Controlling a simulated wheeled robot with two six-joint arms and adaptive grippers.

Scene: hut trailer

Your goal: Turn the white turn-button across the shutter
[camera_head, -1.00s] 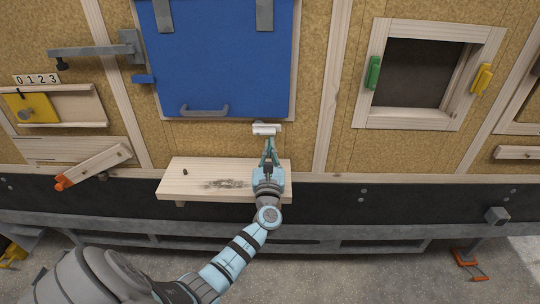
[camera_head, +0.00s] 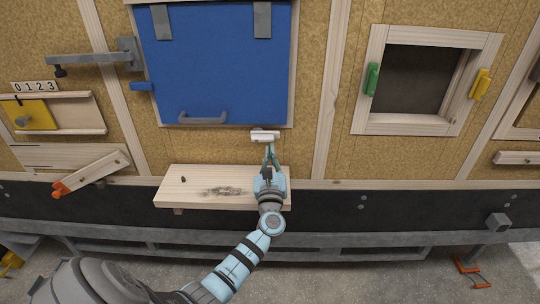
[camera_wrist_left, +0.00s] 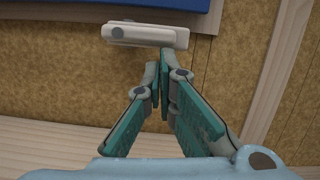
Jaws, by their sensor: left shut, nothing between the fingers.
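The blue shutter (camera_head: 215,70) hangs closed in its wooden frame, with a grey handle near its lower edge. The white turn-button (camera_head: 264,135) sits just under the shutter's lower right corner and lies level, along the frame's bottom edge. It also shows in the left wrist view (camera_wrist_left: 146,35), near the top, with a grey pivot at its left end. My left gripper (camera_head: 271,146) is shut and empty, its fingertips just below the turn-button. In the left wrist view the fingertips (camera_wrist_left: 160,58) are close under its right part; I cannot tell whether they touch. My right gripper is not in view.
A wooden shelf (camera_head: 195,184) with a dark peg and a grey smudge juts out below my left gripper. A wooden post (camera_head: 329,95) stands to the right, then a framed opening with green (camera_head: 371,79) and yellow (camera_head: 479,83) turn-buttons.

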